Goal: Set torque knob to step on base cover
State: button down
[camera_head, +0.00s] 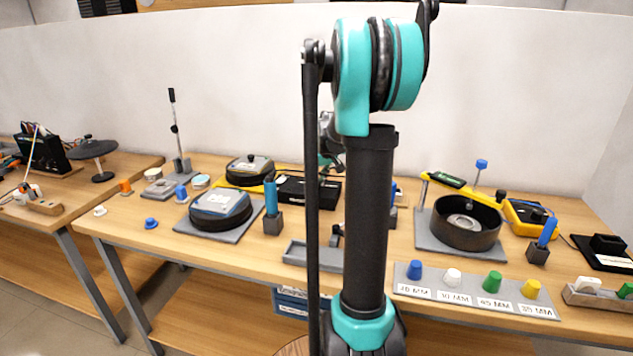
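A grey plate (477,304) at the front right carries a blue knob (414,270), a white knob (452,277), a green knob (492,281) and a yellow knob (530,289), above labels in MM. I cannot tell which part is the torque knob. A black round housing (465,228) with an open middle sits on a grey base at the right. A dark round unit with a grey-blue top (221,207) sits on a grey pad at the left. Neither is clearly marked as the base cover. My arm stands mid-picture; my gripper is mostly hidden behind it, its fingers unclear.
Blue-handled tools stand in dark blocks at the left (271,204) and right (543,238). A grey tray (305,254) lies partly behind my arm. A yellow meter (527,216) lies at the right. Small caps, including a blue one (151,223), lie at the left. Bare wood shows between them.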

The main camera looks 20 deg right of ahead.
jog(key=shift+n+y, duration=0.3)
jog(key=shift+n, duration=0.2)
jog(key=c, duration=1.2)
grip_release()
jog(key=shift+r, duration=0.1)
jog(key=v, duration=1.2)
